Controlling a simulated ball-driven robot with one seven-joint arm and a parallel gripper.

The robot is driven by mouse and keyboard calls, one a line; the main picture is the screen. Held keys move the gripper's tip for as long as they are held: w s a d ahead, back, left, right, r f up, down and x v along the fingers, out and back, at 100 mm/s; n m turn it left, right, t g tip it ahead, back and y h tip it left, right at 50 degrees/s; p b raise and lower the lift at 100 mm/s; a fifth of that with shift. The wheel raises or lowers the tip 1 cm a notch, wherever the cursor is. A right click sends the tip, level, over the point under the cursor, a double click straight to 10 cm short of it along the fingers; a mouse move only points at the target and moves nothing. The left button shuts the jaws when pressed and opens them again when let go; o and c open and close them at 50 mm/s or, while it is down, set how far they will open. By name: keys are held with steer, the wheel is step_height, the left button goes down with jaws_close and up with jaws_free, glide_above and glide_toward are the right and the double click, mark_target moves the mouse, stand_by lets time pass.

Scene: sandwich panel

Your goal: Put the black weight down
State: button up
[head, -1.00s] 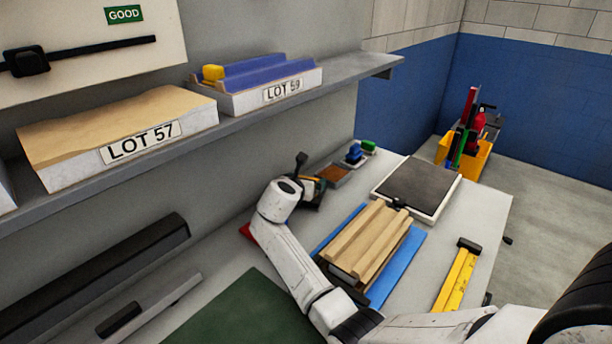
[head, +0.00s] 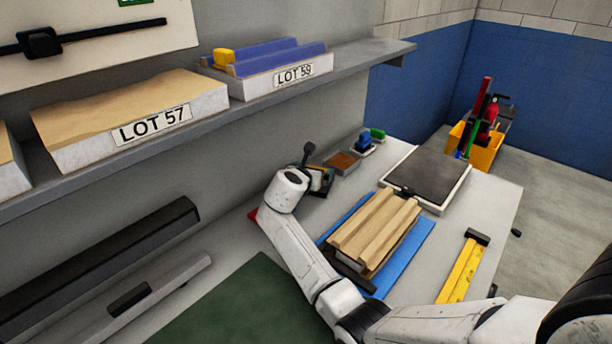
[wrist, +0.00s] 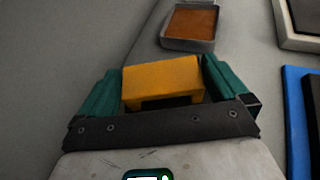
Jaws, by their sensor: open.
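My gripper (wrist: 160,90) shows in the wrist view with its two teal fingers apart. A yellow-orange block (wrist: 162,78) with a notched underside stands between them; I cannot tell whether they touch it. In the head view my gripper (head: 320,180) is at the back of the bench, partly hidden by my arm. A black bar (head: 350,271), possibly the black weight, lies at the near left end of the pale wooden strips (head: 376,228), outside my gripper. Part of a black thing (wrist: 313,105) on the blue sheet (wrist: 293,120) shows at the wrist view's right edge.
A tray with a brown surface (wrist: 188,25) lies just beyond my gripper. A dark plate on a white base (head: 432,172) and a yellow tool (head: 462,268) are to the right. A shelf (head: 260,103) with lot-labelled panels overhangs on the left. A green mat (head: 245,305) is clear.

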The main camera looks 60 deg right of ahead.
steer(key=v, duration=1.1)
steer(key=shift+p, duration=0.35)
